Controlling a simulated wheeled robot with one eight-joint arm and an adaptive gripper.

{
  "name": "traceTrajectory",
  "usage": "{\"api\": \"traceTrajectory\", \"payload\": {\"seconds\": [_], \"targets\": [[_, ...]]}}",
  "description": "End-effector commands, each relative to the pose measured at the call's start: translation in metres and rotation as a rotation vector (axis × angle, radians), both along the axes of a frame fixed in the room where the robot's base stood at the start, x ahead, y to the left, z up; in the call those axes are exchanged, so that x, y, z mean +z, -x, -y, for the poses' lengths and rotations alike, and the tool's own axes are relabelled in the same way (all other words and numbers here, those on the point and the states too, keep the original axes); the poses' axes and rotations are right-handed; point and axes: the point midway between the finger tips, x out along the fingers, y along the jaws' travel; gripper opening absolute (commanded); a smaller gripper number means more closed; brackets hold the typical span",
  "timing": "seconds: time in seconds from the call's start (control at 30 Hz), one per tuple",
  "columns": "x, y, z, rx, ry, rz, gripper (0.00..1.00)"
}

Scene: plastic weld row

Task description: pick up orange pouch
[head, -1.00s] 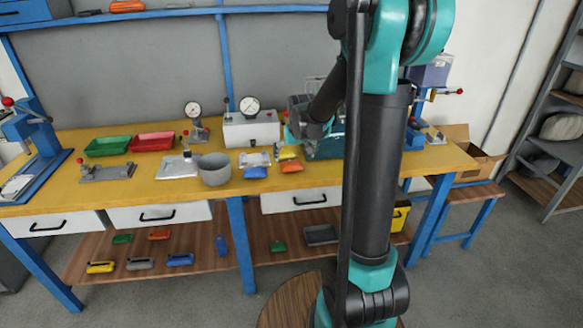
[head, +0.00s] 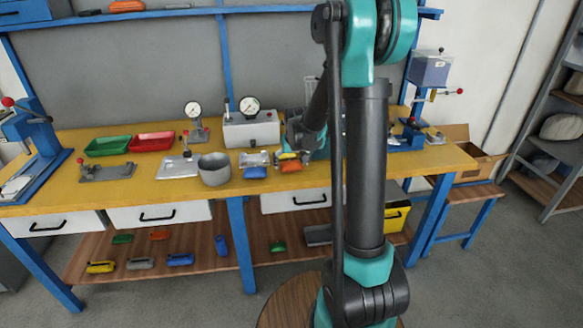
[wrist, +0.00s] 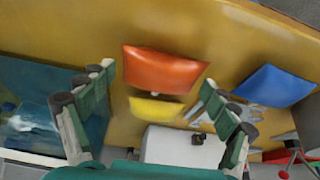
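The orange pouch (head: 291,167) lies near the front edge of the yellow workbench, partly hidden by my gripper in the head view. In the wrist view the orange pouch (wrist: 162,70) is in the upper middle, lying flat. My gripper (wrist: 158,78) is open and empty, with one teal finger to the left and one to the right of the pouch. The fingers appear above the bench and apart from the pouch. In the head view my gripper is over the bench right behind the pouch.
A yellow pouch (wrist: 155,108) lies right beside the orange one. A blue pouch (wrist: 272,85) lies to its right, with a clear transparent packet near it. A grey pot (head: 214,169) stands left of the pouches.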

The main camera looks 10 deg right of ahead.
Motion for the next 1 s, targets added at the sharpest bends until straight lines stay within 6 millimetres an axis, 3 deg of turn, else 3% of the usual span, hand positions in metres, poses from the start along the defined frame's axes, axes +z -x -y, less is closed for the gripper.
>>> {"api": "traceTrajectory", "payload": {"seconds": [0.03,0.2,0.67,0.87,1.0], "targets": [[0.0,0.0,0.0,0.0,0.0,0.0,0.75],[0.0,0.0,0.0,0.0,0.0,0.0,0.55],[0.011,0.0,0.0,0.0,0.0,0.0,0.55],[0.044,0.001,0.0,0.0,0.0,0.0,0.55],[0.082,0.001,0.0,0.0,0.0,0.0,0.55]]}}
